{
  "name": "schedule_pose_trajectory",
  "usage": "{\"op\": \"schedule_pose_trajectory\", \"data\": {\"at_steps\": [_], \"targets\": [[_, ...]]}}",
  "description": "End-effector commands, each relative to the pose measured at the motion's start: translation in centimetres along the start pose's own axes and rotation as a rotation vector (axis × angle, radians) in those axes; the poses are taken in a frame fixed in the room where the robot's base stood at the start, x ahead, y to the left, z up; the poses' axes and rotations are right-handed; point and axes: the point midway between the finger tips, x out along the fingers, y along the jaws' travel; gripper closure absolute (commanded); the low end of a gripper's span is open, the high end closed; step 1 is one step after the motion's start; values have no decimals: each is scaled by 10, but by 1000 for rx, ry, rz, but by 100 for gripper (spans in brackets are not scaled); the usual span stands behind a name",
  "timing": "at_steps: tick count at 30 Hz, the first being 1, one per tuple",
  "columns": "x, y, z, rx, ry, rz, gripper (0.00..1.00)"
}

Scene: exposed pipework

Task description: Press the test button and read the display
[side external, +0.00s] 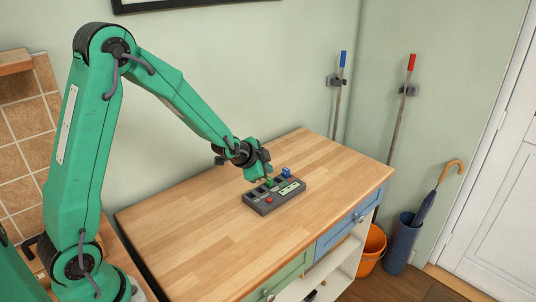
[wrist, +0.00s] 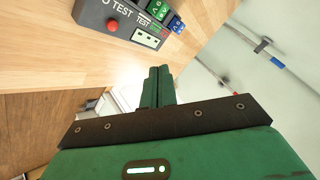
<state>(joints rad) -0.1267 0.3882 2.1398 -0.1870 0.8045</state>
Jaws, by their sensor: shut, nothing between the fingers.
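A dark grey test box (side external: 262,208) lies on the wooden worktop, with a red button (side external: 268,200) at its front. The box shows at the top of the wrist view, cut off by the frame edge, with its red button (wrist: 112,25) and white "TEST" lettering. A pale panel (side external: 290,188) sits on its right part; whether this is the display, and any reading, I cannot tell. My gripper (side external: 264,177) is shut and empty, above the rear of the box. In the wrist view its closed green fingers (wrist: 158,80) appear apart from the red button.
Green terminal blocks (wrist: 157,9) and blue ones (wrist: 176,23) stand along one edge of the box. The worktop (side external: 190,225) is otherwise clear. A wall (side external: 220,80) rises behind it. An orange bucket (side external: 371,250) and an umbrella stand (side external: 402,245) are on the floor to the right.

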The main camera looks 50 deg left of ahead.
Motion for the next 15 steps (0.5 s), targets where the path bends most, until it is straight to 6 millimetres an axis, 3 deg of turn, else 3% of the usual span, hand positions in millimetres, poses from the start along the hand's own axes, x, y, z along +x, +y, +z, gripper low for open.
{"op": "schedule_pose_trajectory", "data": {"at_steps": [15], "targets": [[33,26,24,0,-3,4,100]]}}
